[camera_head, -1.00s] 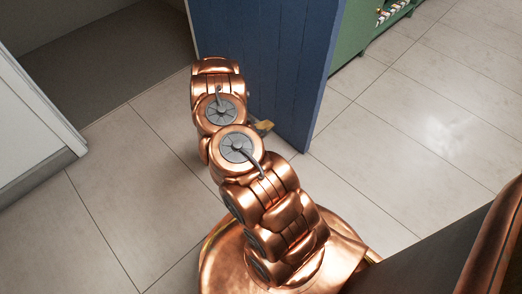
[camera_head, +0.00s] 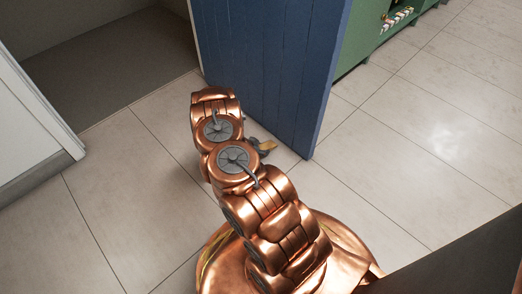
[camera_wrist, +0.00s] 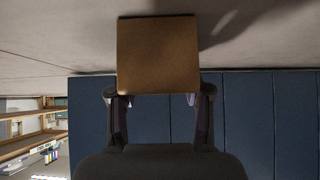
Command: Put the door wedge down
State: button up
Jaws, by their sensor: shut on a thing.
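The door wedge is a tan, flat-faced block (camera_wrist: 158,55) in the wrist view, between the two dark fingers of my gripper (camera_wrist: 158,100). My gripper is shut on it. In the head view a small yellowish part of the wedge (camera_head: 267,146) shows beside my arm, low in front of the blue door (camera_head: 265,70). The grey gripper (camera_head: 256,141) is mostly hidden behind the copper arm links. I cannot tell whether the wedge touches the floor.
The pale tiled floor (camera_head: 420,150) is open to the right of the door and at left. A white panel (camera_head: 30,125) stands at the left edge. A green cabinet (camera_head: 375,35) stands behind the door at upper right. A grey floor area lies beyond the doorway.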

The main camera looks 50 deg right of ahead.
jog(key=o, duration=1.2)
jog(key=shift+r, duration=0.1)
